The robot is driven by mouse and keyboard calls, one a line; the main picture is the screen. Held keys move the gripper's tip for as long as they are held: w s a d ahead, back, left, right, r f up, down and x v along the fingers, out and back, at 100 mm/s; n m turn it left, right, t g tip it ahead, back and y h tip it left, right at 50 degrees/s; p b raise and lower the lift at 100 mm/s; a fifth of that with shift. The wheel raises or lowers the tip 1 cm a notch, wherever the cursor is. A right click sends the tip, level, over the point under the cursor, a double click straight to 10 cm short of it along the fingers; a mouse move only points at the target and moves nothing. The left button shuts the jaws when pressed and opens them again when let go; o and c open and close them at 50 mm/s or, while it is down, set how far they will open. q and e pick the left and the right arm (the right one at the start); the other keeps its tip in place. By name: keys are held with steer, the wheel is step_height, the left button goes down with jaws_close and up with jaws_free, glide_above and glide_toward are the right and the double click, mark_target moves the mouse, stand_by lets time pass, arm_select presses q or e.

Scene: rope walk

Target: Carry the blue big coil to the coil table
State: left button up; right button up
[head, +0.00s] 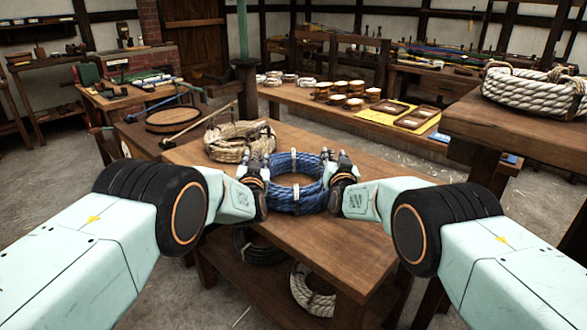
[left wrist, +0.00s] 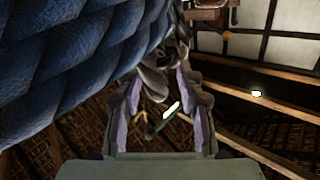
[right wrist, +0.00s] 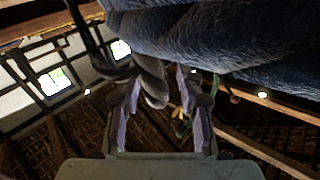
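The blue big coil (head: 297,190) is a thick ring of blue rope with pale ties at its back and front. It lies flat at the near wooden table's (head: 344,238) top; I cannot tell whether it is clear of the wood. My left gripper (head: 262,180) is at its left side and my right gripper (head: 338,177) at its right. In the left wrist view the blue rope (left wrist: 70,70) fills the upper left, with a grey loop between the fingers (left wrist: 158,85). The right wrist view shows the rope (right wrist: 220,40) above and a similar loop between the fingers (right wrist: 158,90). Both look shut on these loops.
A white coil (head: 534,88) lies on a higher table (head: 480,118) at the right. A long bench behind holds small rope reels (head: 338,98) and a yellow mat (head: 402,120). More coils lie on the shelf below.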

arm_select(q)
steer(key=shift+s, duration=0.7)
steer(key=s, duration=0.8)
steer(key=shift+s+d, duration=0.2)
steer(key=shift+s, duration=0.1)
arm_select(e)
steer(key=s, duration=1.2)
steer(key=shift+d, duration=0.3)
